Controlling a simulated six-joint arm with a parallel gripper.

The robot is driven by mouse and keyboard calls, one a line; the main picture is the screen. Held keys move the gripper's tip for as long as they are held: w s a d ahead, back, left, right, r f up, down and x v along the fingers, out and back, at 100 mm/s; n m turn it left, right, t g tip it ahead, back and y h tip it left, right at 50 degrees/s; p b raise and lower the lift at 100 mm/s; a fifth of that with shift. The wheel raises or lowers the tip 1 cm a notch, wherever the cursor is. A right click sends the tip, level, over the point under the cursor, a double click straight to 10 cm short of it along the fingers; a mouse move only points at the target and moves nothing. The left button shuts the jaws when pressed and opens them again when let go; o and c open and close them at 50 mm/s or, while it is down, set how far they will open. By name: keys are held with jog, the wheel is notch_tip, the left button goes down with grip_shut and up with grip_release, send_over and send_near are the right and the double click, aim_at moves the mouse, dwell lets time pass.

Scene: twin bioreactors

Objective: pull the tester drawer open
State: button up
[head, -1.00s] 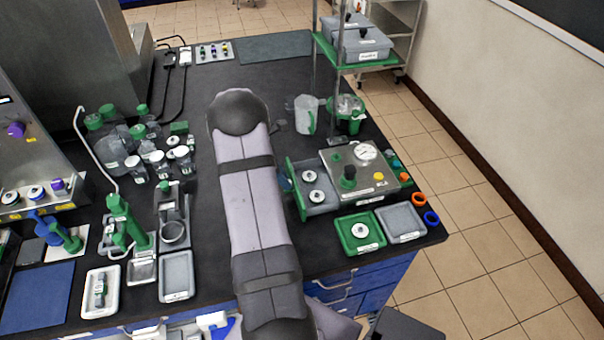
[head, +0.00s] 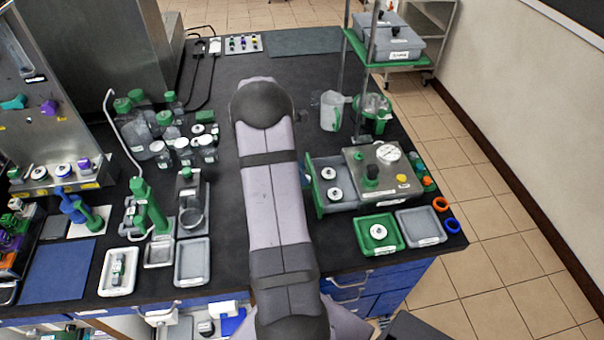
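The tester (head: 379,172) is a metal box with a round gauge, a green knob and a yellow button, at the right of the bench in the head view. Its grey drawer (head: 340,206) stands out on the left side, showing two white discs with dark centres inside. The drawer's green front (head: 315,190) faces my arm. My arm reaches up the middle of the picture, just left of the drawer. My gripper cannot be made out; the arm seems to hide it, so its contact with the drawer cannot be told.
A green tray (head: 364,240) with a white disc and a grey tray (head: 421,239) sit in front of the tester. A clear jug (head: 331,110) and a green-lidded vessel (head: 373,112) stand behind it. Bottles (head: 160,130) crowd the left.

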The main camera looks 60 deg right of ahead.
jog(key=shift+b+v, duration=0.8)
jog(key=shift+v, duration=2.05)
